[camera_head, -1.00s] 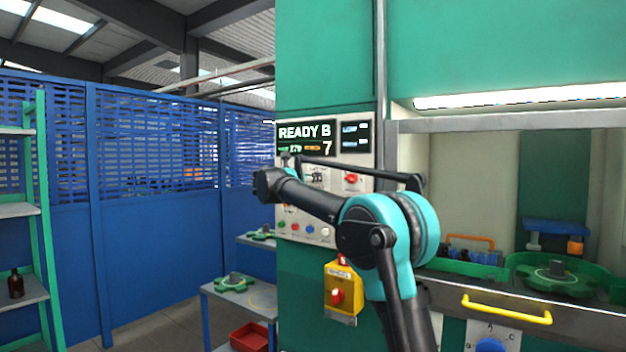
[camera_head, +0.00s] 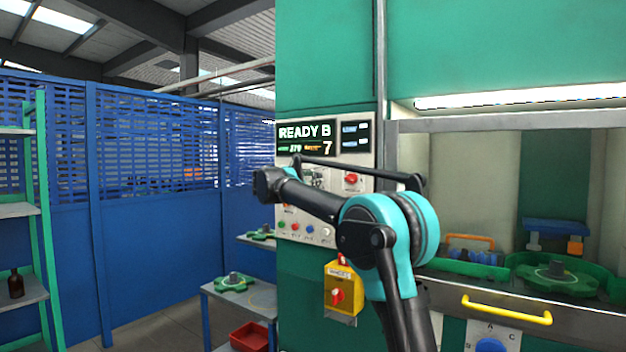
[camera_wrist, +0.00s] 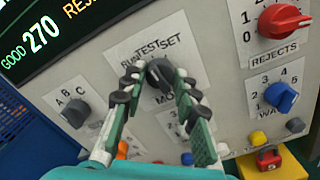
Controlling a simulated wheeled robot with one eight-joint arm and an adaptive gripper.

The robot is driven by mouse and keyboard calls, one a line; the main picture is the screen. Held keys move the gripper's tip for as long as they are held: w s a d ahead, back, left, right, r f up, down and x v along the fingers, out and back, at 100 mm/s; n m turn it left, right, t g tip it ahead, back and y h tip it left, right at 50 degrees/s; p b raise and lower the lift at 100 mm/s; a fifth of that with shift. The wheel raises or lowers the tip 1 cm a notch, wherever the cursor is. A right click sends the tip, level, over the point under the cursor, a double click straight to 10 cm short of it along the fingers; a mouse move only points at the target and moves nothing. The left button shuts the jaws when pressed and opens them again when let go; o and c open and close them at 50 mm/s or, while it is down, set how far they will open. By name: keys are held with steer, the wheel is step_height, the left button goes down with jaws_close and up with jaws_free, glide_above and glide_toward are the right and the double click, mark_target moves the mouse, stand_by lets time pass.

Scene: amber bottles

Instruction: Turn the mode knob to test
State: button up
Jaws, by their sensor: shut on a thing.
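The mode knob (camera_wrist: 159,73) is dark grey and sits on a white label on the control panel, with RUN, TEST and SET printed above it from left to right. My gripper (camera_wrist: 160,88) is shut on this knob in the wrist view, with one finger on each side. The fingers hide part of the label and of the knob's sides, so I cannot tell exactly which word the knob points at. In the head view the fingers and the knob are hidden or too small to make out.
Close by are a dark A-B-C knob (camera_wrist: 75,112), a red REJECTS knob (camera_wrist: 284,20), a blue knob (camera_wrist: 280,97) and several push buttons. Below the panel hangs a yellow box (camera_head: 345,289) with a red switch.

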steer(key=shift+m, duration=0.6)
steer(key=o, duration=1.1)
steer(key=shift+o, duration=0.2)
steer(key=shift+s, duration=0.1)
steer(key=v, duration=1.2)
